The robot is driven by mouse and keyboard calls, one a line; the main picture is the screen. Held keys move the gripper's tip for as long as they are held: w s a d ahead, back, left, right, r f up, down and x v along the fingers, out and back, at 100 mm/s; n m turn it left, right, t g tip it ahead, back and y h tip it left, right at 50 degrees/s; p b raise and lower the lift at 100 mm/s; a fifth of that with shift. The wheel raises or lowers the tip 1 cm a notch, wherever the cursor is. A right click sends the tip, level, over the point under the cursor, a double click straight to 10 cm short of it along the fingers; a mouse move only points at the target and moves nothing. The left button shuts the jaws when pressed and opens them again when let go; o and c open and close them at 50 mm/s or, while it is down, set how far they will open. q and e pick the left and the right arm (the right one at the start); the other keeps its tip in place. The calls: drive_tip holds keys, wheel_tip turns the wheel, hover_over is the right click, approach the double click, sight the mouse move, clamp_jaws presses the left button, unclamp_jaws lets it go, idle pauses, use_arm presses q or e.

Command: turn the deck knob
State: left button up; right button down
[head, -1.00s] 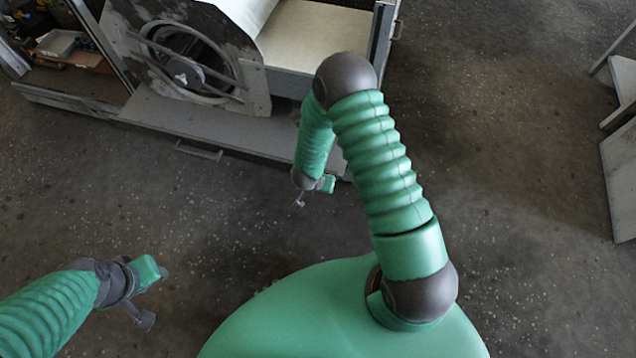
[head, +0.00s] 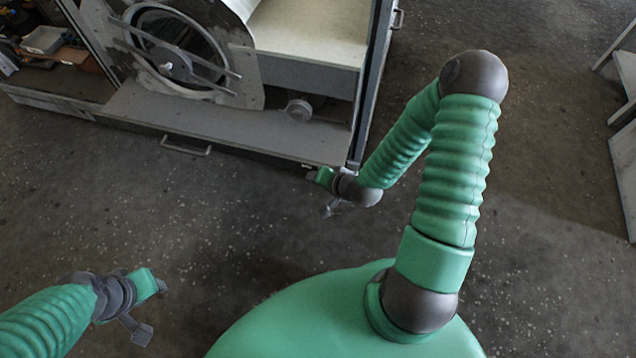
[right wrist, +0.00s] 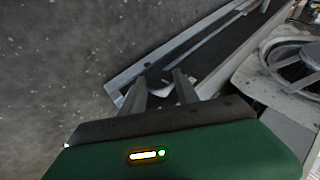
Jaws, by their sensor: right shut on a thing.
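A round grey knob (head: 299,109) stands in the recess of the deck, right of the fan opening, in the head view. My right gripper (head: 309,174) is by the deck's front edge near its right corner, visibly apart from that round knob. In the right wrist view its two grey fingers (right wrist: 158,83) have a small dark piece (right wrist: 157,75) between them; I cannot tell what it belongs to. The jaws are shut on it. My left gripper (head: 161,286) hangs over the floor at lower left, away from the housing. Its finger gap is too small to judge.
The blower housing's fan opening (head: 175,52) lies left of the recess and also shows in the right wrist view (right wrist: 292,62). A bar handle (head: 186,147) sticks out from the front. Grey floor (head: 220,220) is clear. A pale bench (head: 625,150) stands at far right.

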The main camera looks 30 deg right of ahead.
drive_tip(key=shift+s+f+t+y, duration=0.25)
drive_tip(key=shift+t+y, duration=0.35)
drive_tip(key=shift+t, duration=0.2)
drive_tip(key=c, duration=0.9)
unclamp_jaws()
drive_tip(key=shift+d, duration=0.1)
drive_tip(key=shift+w, duration=0.1)
drive_tip(key=p+v, duration=1.4)
drive_tip(key=v, duration=0.2)
drive_tip(key=shift+s+p, duration=0.3)
drive_tip(key=shift+s, duration=0.15)
drive_tip(key=shift+d+r, duration=0.1)
drive_tip(key=shift+r, duration=0.05)
